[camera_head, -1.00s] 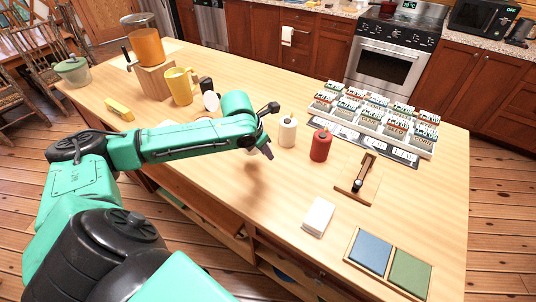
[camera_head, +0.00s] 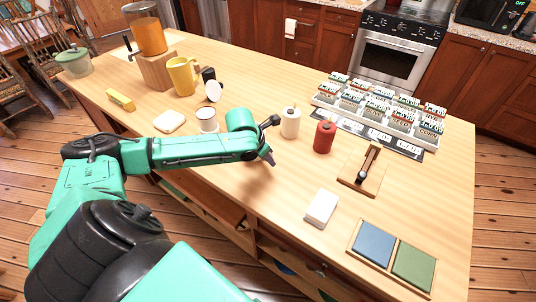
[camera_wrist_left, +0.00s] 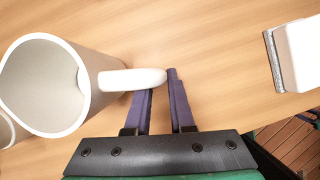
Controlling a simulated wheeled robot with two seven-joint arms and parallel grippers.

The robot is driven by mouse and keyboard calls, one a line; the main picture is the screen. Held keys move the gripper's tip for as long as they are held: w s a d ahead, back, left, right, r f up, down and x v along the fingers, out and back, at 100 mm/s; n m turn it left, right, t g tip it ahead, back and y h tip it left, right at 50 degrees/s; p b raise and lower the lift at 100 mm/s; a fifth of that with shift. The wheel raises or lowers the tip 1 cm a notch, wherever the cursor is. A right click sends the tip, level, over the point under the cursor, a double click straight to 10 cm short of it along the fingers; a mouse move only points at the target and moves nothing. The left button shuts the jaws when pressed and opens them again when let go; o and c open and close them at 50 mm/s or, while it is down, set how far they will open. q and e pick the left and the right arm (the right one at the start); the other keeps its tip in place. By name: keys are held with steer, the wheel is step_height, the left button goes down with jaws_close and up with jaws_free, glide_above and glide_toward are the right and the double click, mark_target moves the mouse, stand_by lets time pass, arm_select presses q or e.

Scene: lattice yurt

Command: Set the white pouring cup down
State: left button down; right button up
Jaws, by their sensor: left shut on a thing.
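The white pouring cup (camera_wrist_left: 88,80) fills the left of the left wrist view, its open, spouted mouth facing the camera and its inside looking empty. Its handle (camera_wrist_left: 132,80) reaches right to the purple fingers of my left gripper (camera_wrist_left: 162,84), which is shut on it. In the head view my left gripper (camera_head: 268,158) is above the table, left of the red canister, with its fingers angled down. The held cup is hidden there behind my arm. I cannot tell whether its base touches the wood. My right gripper is not in view.
Another white cup (camera_head: 207,121) stands behind my forearm. A white block (camera_head: 321,208) lies nearer the front, by blue (camera_head: 373,246) and green (camera_head: 413,267) pads. Bare wood lies between gripper and block.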

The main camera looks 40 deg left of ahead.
arm_select(q)
steer(key=shift+f, duration=0.3)
stand_by(0.4)
steer(key=c, duration=0.7)
jaws_free()
steer(key=shift+s+a+r, duration=0.1)
steer(key=shift+s+r, duration=0.1)
steer(key=shift+r, duration=0.15)
steer(key=v, duration=1.3)
steer(key=shift+s+r, duration=0.25)
steer(key=shift+r, duration=0.1)
steer(key=shift+w, duration=0.1)
